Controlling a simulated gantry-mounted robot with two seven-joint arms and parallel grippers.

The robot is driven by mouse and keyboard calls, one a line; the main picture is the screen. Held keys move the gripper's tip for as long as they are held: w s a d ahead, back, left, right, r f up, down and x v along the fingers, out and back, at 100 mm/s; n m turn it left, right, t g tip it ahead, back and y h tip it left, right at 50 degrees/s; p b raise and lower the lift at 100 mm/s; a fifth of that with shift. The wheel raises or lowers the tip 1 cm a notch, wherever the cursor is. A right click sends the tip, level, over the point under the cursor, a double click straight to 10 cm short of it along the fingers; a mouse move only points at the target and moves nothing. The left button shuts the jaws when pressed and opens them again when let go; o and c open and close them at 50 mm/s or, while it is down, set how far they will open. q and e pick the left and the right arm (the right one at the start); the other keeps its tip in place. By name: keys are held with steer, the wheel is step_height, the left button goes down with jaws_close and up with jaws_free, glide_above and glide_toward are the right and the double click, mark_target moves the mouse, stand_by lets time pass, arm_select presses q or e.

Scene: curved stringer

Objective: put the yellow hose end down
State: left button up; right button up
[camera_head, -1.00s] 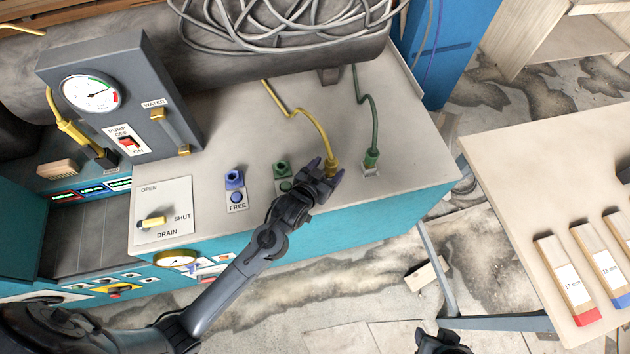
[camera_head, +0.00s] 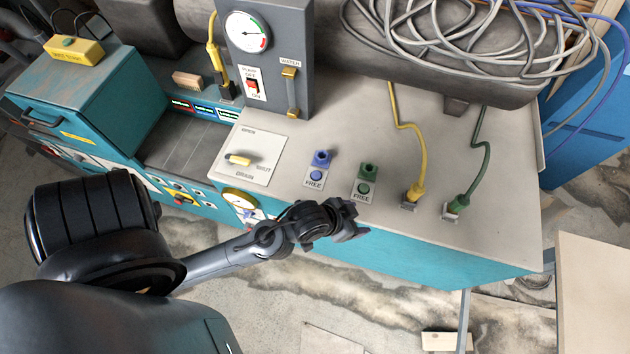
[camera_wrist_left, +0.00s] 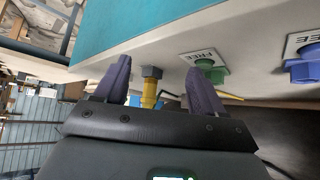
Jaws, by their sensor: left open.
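The yellow hose end (camera_head: 415,192) stands at a small plate on the bench top, its yellow hose running up toward the back. My left gripper (camera_head: 358,230) is in front and to the left of it, by the bench's front edge, apart from it. In the left wrist view the gripper (camera_wrist_left: 158,85) has its two fingers spread with nothing held. The yellow hose end (camera_wrist_left: 150,92) shows beyond the gap between them. My right gripper is out of view.
A green hose end (camera_head: 458,203) stands just right of the yellow one. Green (camera_head: 367,172) and blue (camera_head: 321,160) fittings beside FREE labels stand to the left. A gauge box (camera_head: 266,60) and a drain lever (camera_head: 238,159) are further left. Grey cable coils lie at the back.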

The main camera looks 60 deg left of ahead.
arm_select(q)
steer(key=s+a+g+y, duration=0.1)
steer(key=s+a+g, duration=0.2)
steer(key=s, duration=0.8)
steer(key=shift+r+m+g, duration=0.15)
steer(key=shift+m+g, duration=0.15)
steer(key=shift+g, duration=0.6)
steer(key=shift+d, duration=0.1)
